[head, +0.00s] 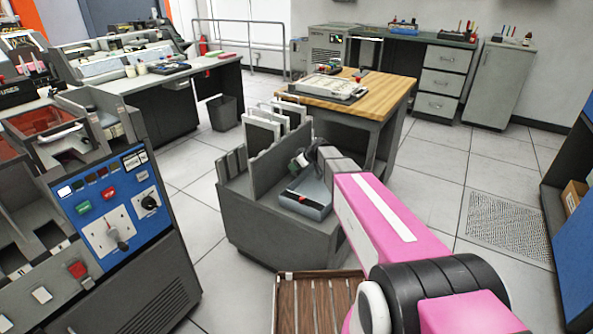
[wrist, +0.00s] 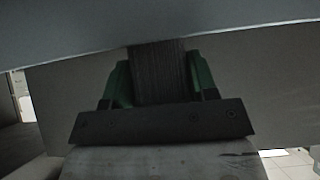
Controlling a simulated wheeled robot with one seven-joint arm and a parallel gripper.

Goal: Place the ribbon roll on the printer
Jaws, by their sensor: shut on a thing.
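My gripper (wrist: 160,68) shows in the wrist view with its two green fingers closed on the sides of a dark grey, finely ribbed piece, which I take to be the ribbon roll (wrist: 158,82). Only part of the roll shows. In the head view my gripper (head: 308,156) is at the end of my pink arm, over a grey machine (head: 262,227) with upright slots. I take this machine to be the printer, but cannot be sure. I cannot tell whether the roll touches it. Grey surfaces fill most of the wrist view around the fingers.
A blue-grey tray (head: 306,203) with a small red part sits on the machine below my gripper. White cards (head: 262,133) stand in its back slots. A wooden-topped table (head: 385,88) is close behind. A control console (head: 110,220) stands at left. Open floor (head: 430,190) lies right.

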